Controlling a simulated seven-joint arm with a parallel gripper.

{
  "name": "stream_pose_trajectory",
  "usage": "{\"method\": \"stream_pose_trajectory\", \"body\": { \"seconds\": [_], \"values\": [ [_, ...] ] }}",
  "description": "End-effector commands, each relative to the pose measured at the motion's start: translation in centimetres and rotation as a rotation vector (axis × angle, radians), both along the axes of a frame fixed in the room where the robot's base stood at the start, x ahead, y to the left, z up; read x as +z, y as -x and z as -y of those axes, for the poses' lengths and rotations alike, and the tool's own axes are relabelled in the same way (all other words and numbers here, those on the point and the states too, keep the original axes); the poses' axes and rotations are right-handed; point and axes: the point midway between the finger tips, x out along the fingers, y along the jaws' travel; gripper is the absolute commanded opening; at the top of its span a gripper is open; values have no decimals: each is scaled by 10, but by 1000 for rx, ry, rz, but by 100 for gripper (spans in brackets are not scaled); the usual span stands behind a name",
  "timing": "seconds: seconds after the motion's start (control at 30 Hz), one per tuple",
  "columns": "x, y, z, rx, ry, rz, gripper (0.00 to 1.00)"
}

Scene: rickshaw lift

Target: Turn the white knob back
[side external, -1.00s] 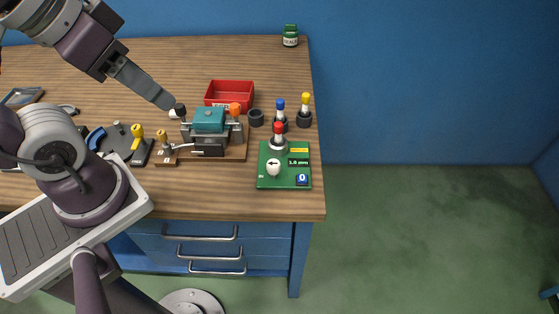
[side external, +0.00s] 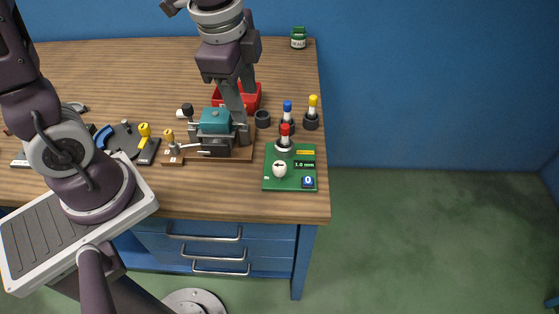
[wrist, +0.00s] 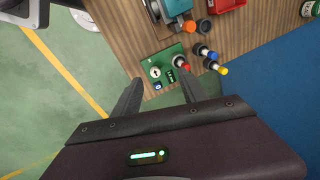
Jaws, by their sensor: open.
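The white knob (side external: 279,169) sits on the left part of a green panel (side external: 290,184) near the table's front right corner. A black arrow on it points left in the side view. In the wrist view the white knob (wrist: 155,72) shows between and just beyond my fingertips. My gripper (side external: 241,112) hangs above the teal-topped vise in the side view, up and left of the knob and apart from it. In the wrist view my gripper (wrist: 162,79) is open and empty, its fingers spread on either side of the panel.
A red-topped post (side external: 284,138) stands on the panel behind the knob, with blue (side external: 288,113) and yellow (side external: 313,110) ones behind. The vise (side external: 215,122) and a red tray (side external: 252,92) lie left. The panel also has a display and a blue "0" tile.

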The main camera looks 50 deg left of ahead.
Motion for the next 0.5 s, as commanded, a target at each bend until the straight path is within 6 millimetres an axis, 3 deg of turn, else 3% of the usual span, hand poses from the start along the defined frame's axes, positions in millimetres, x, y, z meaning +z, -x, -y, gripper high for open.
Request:
{"method": "stream_pose_trajectory", "body": {
  "seconds": [0.03,0.1,0.2,0.3,0.5],
  "values": [
    [-25,-15,9,-136,-13,-65,50],
    [-56,-30,21,-318,-19,-126,50],
    [-89,-41,35,-500,-9,-180,50],
    [-107,-45,42,-590,0,-202,50],
    [-141,-45,43,-611,2,-210,50]
  ]
}}
